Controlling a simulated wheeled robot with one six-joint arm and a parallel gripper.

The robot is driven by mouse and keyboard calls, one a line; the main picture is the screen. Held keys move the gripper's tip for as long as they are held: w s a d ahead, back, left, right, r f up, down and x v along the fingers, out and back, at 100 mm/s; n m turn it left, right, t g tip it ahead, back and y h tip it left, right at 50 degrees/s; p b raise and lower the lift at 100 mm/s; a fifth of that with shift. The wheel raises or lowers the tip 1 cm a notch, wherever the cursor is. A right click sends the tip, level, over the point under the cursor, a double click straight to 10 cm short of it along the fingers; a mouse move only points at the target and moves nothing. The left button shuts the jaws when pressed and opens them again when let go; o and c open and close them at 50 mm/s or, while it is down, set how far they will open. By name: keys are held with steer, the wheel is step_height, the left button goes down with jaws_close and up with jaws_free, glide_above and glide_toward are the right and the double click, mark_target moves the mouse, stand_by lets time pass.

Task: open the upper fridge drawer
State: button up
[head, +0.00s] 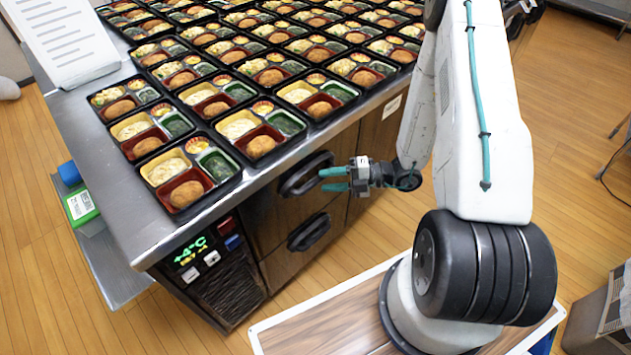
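The upper fridge drawer (262,219) is in the front of the metal-topped counter and looks shut, flush with the cabinet face. Its dark oval handle (297,181) stands out just under the counter edge. My gripper (322,180) comes in from the right, with its two teal fingers pointing left at the right part of this handle. The fingers are apart with a narrow gap and nothing visible between them. I cannot tell whether the fingertips touch the handle. The lower drawer (283,273), with a similar dark handle (308,232), is below and also looks shut.
Many filled bento trays (205,207) cover the counter top (140,215), close to its front edge. A control panel (202,255) with a green +4°C display is left of the drawers. A bin (600,315) stands at the lower right. Open floor lies before the left corner.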

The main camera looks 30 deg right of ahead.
mark_target(316, 179)
steer(key=shift+x, duration=2.15)
